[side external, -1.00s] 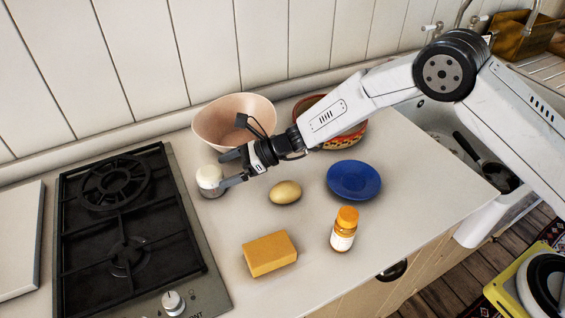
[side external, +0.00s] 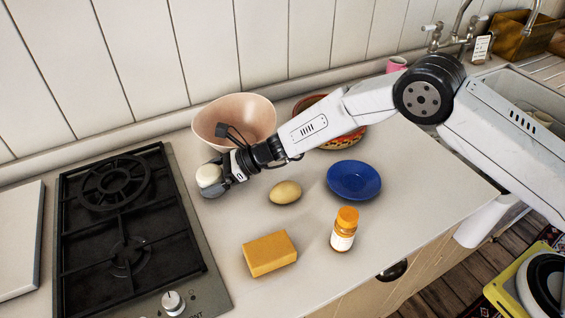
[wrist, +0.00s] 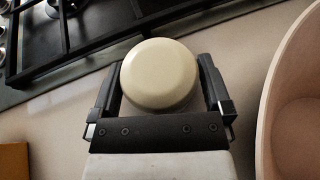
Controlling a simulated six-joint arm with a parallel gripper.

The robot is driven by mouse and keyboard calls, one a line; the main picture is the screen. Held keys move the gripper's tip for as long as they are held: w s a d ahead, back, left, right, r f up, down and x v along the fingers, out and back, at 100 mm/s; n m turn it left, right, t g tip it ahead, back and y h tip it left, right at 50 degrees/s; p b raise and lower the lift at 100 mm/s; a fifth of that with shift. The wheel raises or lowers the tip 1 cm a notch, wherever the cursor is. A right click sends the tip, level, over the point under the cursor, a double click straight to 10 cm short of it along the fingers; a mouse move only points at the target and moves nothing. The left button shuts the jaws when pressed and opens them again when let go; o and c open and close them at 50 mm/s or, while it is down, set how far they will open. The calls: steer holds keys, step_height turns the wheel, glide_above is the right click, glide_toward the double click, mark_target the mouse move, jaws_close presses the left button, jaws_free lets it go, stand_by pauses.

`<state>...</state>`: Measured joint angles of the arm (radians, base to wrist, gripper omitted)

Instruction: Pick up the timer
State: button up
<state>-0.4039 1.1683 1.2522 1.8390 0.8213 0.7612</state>
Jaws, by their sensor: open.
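The timer (side external: 208,176) is a small round thing with a cream dome top, standing on the counter between the hob and the pink bowl. In the wrist view its cream top (wrist: 159,74) sits between the two fingers of my gripper (wrist: 160,88). In the side view my gripper (side external: 214,183) is down at the timer, with its fingers around it. The jaws are open, with a finger on each side. The timer's lower part is mostly hidden by my gripper.
A pink bowl (side external: 234,113) stands close behind my gripper. An egg (side external: 286,192), a blue plate (side external: 354,180), a yellow sponge-like block (side external: 270,253) and an orange-capped bottle (side external: 343,229) lie or stand nearer the front. The black hob (side external: 125,230) is at left.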

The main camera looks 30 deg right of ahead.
mark_target(210, 170)
steer(key=shift+r, duration=0.1)
steer(key=c, duration=1.3)
steer(key=shift+r, duration=0.7)
step_height(210, 170, up, 2)
steer(key=s+d+r, duration=0.7)
steer(key=s+r, duration=0.2)
steer(key=s, duration=0.3)
steer(key=shift+r, duration=0.25)
